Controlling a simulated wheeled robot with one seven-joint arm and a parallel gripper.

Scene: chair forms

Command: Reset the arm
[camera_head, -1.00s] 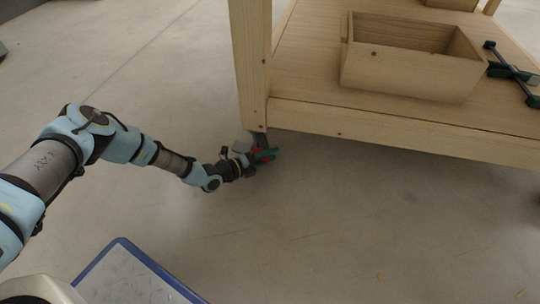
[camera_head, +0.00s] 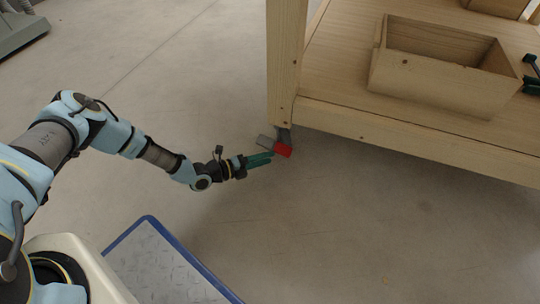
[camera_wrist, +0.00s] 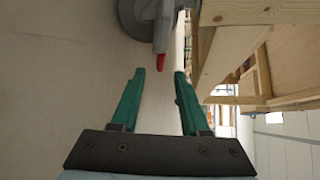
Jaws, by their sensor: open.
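My arm reaches out from the left in the head view. My gripper (camera_head: 270,157) has green fingers and is near the foot of the wooden table's corner leg. In the wrist view my gripper (camera_wrist: 160,85) is open, with its two green fingers apart and nothing between them. Beyond the fingertips is a caster wheel (camera_wrist: 135,15) with a red brake lever (camera_wrist: 161,62). The red lever (camera_head: 283,150) also shows under the table leg in the head view, close to the fingertips. I cannot tell whether the fingers touch it.
The wooden table (camera_head: 420,145) fills the upper right, and its corner leg (camera_head: 286,60) stands beside my gripper. An open wooden box (camera_head: 430,88) sits on its shelf, with a dark tool (camera_head: 533,75) beside it. A blue-edged plate (camera_head: 170,265) lies below. The concrete floor is clear in front.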

